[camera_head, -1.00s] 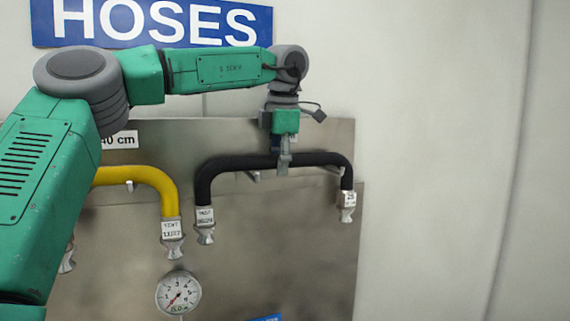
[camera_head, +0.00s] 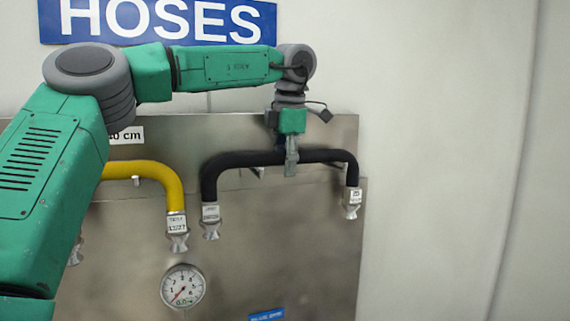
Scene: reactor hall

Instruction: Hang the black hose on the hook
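The black hose (camera_head: 235,160) is bent like an arch in front of a metal panel, with both silver-ended, labelled tips hanging down. My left gripper (camera_head: 291,165) points down at the top of the hose, right of its middle. Its visible finger overlaps the hose, and the gripper appears closed around it. A small hook (camera_head: 257,172) shows just below the hose's top, left of the gripper. I cannot tell whether the hose rests on it. My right gripper is not in view.
A yellow hose (camera_head: 172,185) hangs to the left on the metal panel (camera_head: 270,235). A pressure gauge (camera_head: 183,286) sits below it. A blue "HOSES" sign (camera_head: 160,22) is above. The wall to the right is bare.

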